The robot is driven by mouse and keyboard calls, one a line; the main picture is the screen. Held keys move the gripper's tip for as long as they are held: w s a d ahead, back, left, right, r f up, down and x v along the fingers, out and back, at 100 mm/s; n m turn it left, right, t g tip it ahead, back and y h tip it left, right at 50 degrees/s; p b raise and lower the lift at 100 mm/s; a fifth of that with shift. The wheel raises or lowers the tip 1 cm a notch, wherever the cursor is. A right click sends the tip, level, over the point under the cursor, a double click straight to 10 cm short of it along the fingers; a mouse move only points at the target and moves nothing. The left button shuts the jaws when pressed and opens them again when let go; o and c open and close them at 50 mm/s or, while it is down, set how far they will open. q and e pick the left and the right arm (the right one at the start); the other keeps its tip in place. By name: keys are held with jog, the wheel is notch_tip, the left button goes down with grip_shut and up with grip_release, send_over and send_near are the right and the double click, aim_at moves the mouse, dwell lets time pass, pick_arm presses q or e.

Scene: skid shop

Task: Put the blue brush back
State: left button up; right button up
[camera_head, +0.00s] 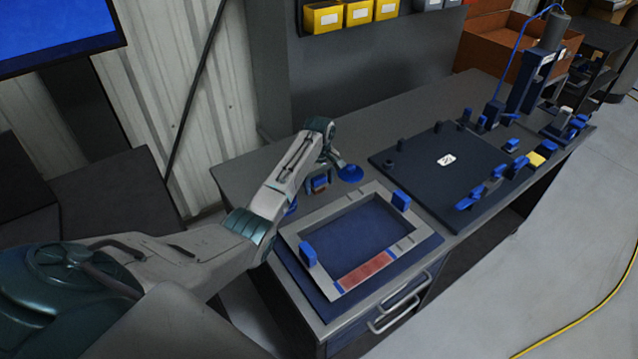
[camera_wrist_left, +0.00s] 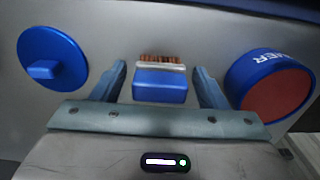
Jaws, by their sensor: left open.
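The blue brush (camera_head: 320,184) with brown bristles stands on the grey bench, behind the grey frame in the head view. In the left wrist view the brush (camera_wrist_left: 160,86) lies between the two fingers, its bristles pointing away from my wrist. My left gripper (camera_head: 322,171) is at the brush with its fingers open, one on each side. Gaps show between the brush and both fingers in the left wrist view. My arm hides part of the bench beside it. My right gripper is not in view.
A blue disc with a knob (camera_head: 350,173) lies close beside the gripper. A round blue-and-red container (camera_wrist_left: 272,84) is on the other side. A grey frame (camera_head: 378,276) with blue handles sits in front. A dark plate (camera_head: 425,165) with blue clamps lies further right.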

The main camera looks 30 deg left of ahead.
aim_at(318, 177)
pick_arm(q)
notch_tip(318, 177, up, 11)
jog(key=shift+f+b, duration=0.15)
jog(key=shift+b, duration=1.05)
jog(key=shift+r, duration=0.45)
jog(key=shift+a, duration=0.1)
